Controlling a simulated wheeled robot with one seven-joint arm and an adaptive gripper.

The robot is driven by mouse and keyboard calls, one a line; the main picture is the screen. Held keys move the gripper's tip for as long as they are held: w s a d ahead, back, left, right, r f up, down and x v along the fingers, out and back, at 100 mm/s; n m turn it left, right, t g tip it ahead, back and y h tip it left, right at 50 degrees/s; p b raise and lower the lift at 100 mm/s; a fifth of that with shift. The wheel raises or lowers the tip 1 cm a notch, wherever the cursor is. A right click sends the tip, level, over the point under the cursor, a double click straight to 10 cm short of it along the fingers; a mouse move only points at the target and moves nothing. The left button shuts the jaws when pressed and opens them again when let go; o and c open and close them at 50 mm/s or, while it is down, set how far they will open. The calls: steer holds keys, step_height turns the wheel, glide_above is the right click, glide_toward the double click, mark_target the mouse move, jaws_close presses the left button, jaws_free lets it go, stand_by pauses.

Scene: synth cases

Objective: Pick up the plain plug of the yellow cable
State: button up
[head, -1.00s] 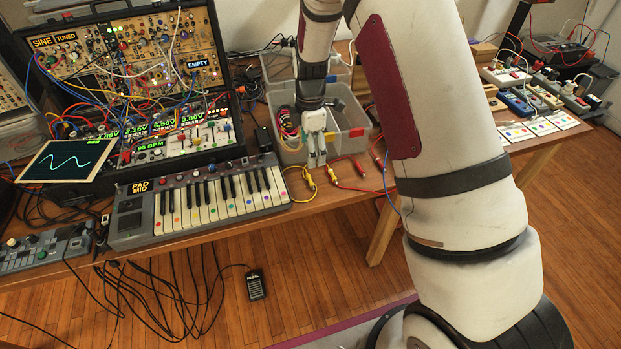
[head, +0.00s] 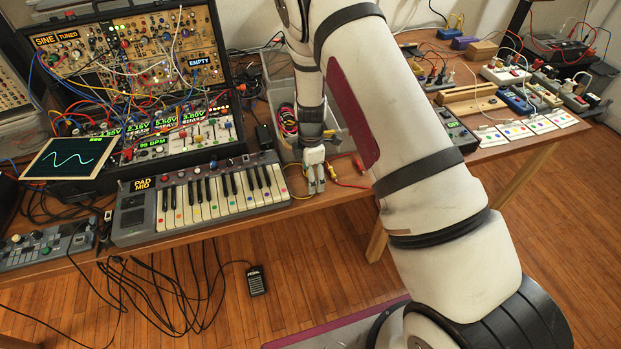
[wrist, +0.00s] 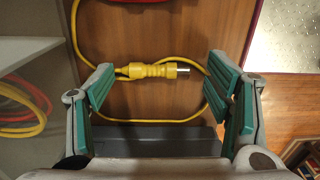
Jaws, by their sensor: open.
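The yellow cable (wrist: 110,44) lies in a loop on the wooden table in the wrist view. Its yellow plug (wrist: 152,71) with a short metal tip lies crosswise, pointing right. My gripper (wrist: 162,88) is open, one finger to the left and one to the right of the plug, with nothing held between them. I cannot tell from this view how far the fingertips are above the table. In the head view my gripper (head: 317,187) points down at the table's front edge, and a bit of the yellow cable (head: 292,188) shows to its left; the plug is hidden there.
A grey bin (head: 343,137) stands right behind my gripper. A keyboard (head: 200,207) lies close to the left. A red lead (head: 352,184) lies just to the right. The table's front edge is close, with wooden floor below.

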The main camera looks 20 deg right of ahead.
steer(key=shift+c, duration=0.4)
steer(key=c, duration=1.1)
